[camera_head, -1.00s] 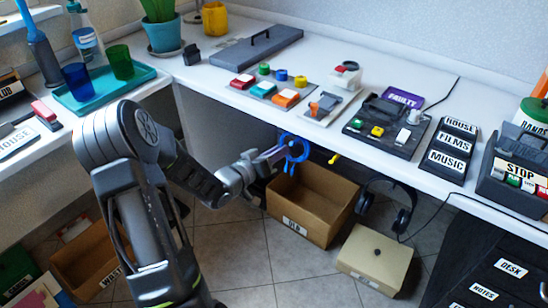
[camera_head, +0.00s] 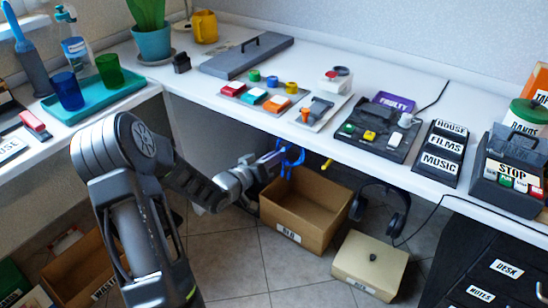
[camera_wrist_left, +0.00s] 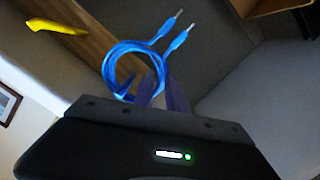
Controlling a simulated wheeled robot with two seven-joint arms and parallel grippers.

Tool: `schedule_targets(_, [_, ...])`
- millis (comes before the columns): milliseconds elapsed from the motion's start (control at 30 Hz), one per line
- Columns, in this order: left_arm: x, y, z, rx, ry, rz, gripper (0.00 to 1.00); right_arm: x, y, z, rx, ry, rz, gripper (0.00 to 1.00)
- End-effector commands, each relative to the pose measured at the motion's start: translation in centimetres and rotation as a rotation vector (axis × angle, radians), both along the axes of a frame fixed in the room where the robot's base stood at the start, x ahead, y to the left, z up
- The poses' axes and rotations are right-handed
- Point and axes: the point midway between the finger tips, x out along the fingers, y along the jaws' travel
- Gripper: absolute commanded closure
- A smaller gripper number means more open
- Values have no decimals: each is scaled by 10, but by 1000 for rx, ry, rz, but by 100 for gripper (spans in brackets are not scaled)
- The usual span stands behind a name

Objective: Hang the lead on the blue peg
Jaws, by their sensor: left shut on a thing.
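The lead (camera_head: 291,160) is a bright blue coiled cable. In the left wrist view the lead (camera_wrist_left: 108,62) shows as a ring with two plugs sticking out. My left gripper (camera_head: 277,157) is shut on the lead at the desk's front edge; its fingertips (camera_wrist_left: 163,92) pinch the ring's side. A darker blue piece, seemingly the blue peg (camera_wrist_left: 124,94), shows at the ring's lower edge in the wrist view. I cannot tell whether the ring is around it or only beside it. In the head view the peg cannot be told apart from the lead. My right gripper is not in view.
A yellow peg (camera_head: 327,164) sticks out under the desk edge to the right, and headphones (camera_head: 382,205) hang further right. An open cardboard box (camera_head: 306,208) stands below the lead. A lidded box (camera_head: 370,262) is beside it. The desk top (camera_head: 225,105) is above.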

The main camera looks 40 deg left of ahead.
Motion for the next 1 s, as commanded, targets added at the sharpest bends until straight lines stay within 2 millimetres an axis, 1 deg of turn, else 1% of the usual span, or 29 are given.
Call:
schedule_targets(100, [0, 0, 0, 0, 0, 0, 100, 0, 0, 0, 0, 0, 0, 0])
schedule_targets(133, [0, 0, 0, 0, -1, 1, 81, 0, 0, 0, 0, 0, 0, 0])
schedule_targets(400, [0, 0, 0, 0, 0, 0, 59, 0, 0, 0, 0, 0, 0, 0])
schedule_targets(667, [-1, 0, 0, 0, 1, -1, 58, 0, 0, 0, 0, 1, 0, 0])
schedule_targets(767, [-4, 0, 1, 0, 1, 0, 58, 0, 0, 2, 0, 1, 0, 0])
schedule_targets(867, [-14, 2, 3, 1, 1, 2, 58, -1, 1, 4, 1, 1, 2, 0])
schedule_targets(1000, [-35, 2, 8, 0, 2, 2, 58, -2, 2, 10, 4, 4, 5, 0])
